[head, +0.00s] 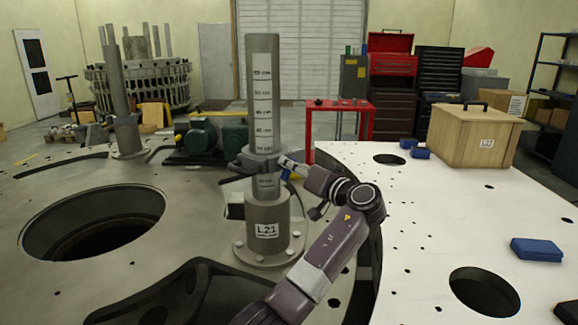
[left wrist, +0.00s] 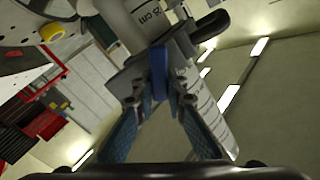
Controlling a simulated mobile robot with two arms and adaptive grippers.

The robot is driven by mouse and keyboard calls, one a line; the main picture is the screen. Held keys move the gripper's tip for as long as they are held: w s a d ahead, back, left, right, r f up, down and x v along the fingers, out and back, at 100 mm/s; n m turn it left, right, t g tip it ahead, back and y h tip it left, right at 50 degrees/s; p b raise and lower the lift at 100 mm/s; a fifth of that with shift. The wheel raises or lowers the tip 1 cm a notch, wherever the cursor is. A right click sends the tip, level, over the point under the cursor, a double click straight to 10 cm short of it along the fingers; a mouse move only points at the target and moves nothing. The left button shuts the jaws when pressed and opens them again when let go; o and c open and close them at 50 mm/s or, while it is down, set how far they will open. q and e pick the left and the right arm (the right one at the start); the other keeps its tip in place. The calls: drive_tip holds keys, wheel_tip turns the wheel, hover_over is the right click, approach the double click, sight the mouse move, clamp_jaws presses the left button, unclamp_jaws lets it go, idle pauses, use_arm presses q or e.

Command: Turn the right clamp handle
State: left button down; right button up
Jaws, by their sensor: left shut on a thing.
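A grey upright post (head: 262,85) with a centimetre scale stands in a flanged base labelled L21 (head: 266,232) on the round turret plate. A dark grey clamp (head: 248,160) wraps around the post above the base and also shows in the left wrist view (left wrist: 185,55). My left gripper (head: 288,170) is at the clamp's right side. In the left wrist view its blue fingers (left wrist: 160,97) are shut on the clamp handle (left wrist: 160,70), a narrow blue-looking piece. The handle is mostly hidden by the gripper in the head view. My right gripper is not in view.
A second post (head: 116,95) stands on the plate at the left. The plate has a large round hole (head: 92,222). At the right, a white surface (head: 420,225) carries a wooden crate (head: 472,140) and blue blocks (head: 537,248). A red table (head: 340,105) stands behind.

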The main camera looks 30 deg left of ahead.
use_arm(q)
drive_tip(key=m, duration=0.3)
drive_tip(key=shift+w+d+p, duration=0.1)
drive_tip(key=shift+w+p, duration=0.1)
drive_tip(key=shift+p, duration=0.1)
drive_tip(key=m+p, duration=0.1)
drive_tip(key=m, duration=0.1)
drive_tip(key=shift+w+f+m, duration=0.1)
drive_tip(key=shift+m, duration=0.3)
drive_tip(key=m, duration=0.1)
drive_tip(key=m+p, duration=0.2)
drive_tip(key=m, duration=0.1)
drive_tip(key=shift+w+d+f, duration=0.1)
drive_tip(key=shift+f, duration=0.15)
drive_tip(key=shift+f+m+p, duration=0.25)
drive_tip(key=shift+m+p, duration=0.4)
drive_tip(key=shift+m, duration=0.35)
drive_tip(key=shift+f, duration=0.1)
drive_tip(key=c, duration=1.9)
unclamp_jaws()
drive_tip(key=shift+c, duration=0.2)
